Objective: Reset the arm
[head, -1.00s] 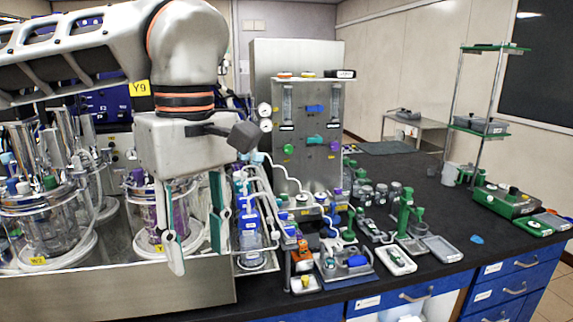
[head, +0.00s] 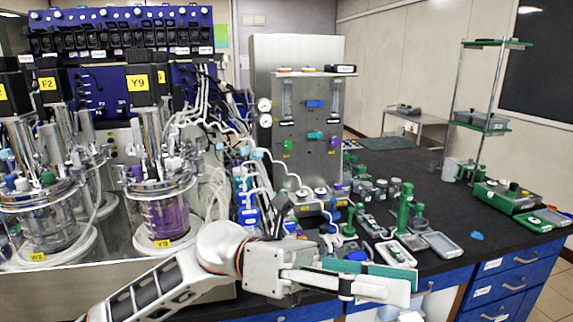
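My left gripper (head: 408,281) is low at the front of the bench, with its arm coming in from the lower left. Its fingers point right, one pale finger nearer and a teal-padded one behind it. They look apart, seen at a slant, with nothing between them. It hangs in front of the bench edge and hides part of the small tools there. My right gripper is not in view.
Glass bioreactor Y9 (head: 167,213) with purple liquid stands left, beside bioreactor W2 (head: 45,222). A steel gas panel (head: 308,135) stands behind. The black bench (head: 430,190) has free room farther right.

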